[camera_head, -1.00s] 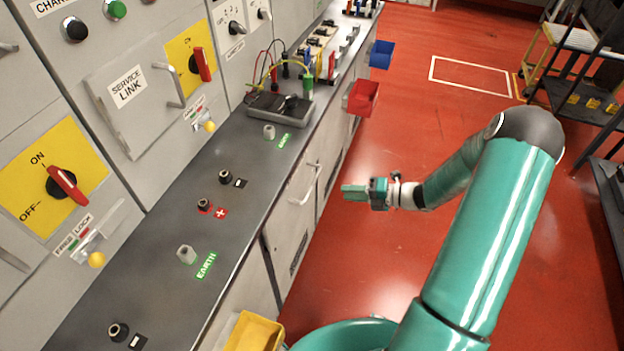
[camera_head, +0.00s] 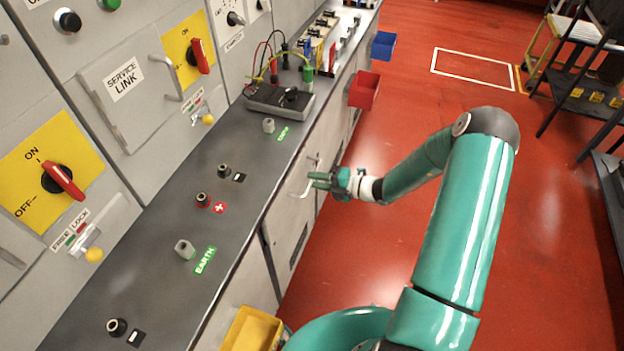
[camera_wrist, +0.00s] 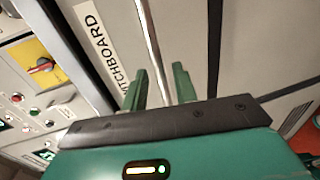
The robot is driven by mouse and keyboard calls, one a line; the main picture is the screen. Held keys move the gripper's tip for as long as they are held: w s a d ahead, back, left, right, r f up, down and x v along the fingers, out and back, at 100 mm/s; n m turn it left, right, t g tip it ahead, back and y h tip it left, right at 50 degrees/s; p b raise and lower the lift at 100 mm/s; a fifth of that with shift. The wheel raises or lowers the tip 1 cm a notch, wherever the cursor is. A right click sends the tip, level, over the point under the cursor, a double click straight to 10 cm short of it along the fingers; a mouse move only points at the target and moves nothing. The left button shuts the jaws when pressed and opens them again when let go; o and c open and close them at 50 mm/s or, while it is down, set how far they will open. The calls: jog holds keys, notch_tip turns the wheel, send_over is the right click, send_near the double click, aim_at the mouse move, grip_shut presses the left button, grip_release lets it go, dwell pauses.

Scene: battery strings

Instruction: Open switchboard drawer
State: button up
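The switchboard drawer (camera_head: 283,212) is a pale grey front below the dark countertop; it looks shut. Its handle (camera_head: 300,193) is a light metal bar, partly hidden behind my gripper in the head view. My gripper (camera_head: 318,181) is at the handle. In the wrist view the drawer front (camera_wrist: 185,40) carries a "SWITCHBOARD" label, partly cut off. The handle bar (camera_wrist: 153,45) runs between the two green fingers of my gripper (camera_wrist: 160,88). The fingers are apart, with a gap on each side of the bar. I cannot tell how deep the bar sits between them.
The countertop (camera_head: 160,255) holds terminals and a meter (camera_head: 278,98). A red bin (camera_head: 363,89) and a blue bin (camera_head: 383,45) hang on the front edge farther along. A yellow bin (camera_head: 252,330) is near my base.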

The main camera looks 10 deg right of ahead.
jog(key=shift+x, duration=1.05)
grip_shut()
jog(key=shift+d, duration=0.1)
jog(key=f+v, duration=0.2)
jog(key=v, duration=0.8)
jog(key=f+v, duration=0.2)
jog(key=v, duration=0.9)
jog(key=shift+s+d, duration=0.4)
jog(key=shift+d, duration=0.2)
jog(key=shift+f, duration=0.15)
grip_release()
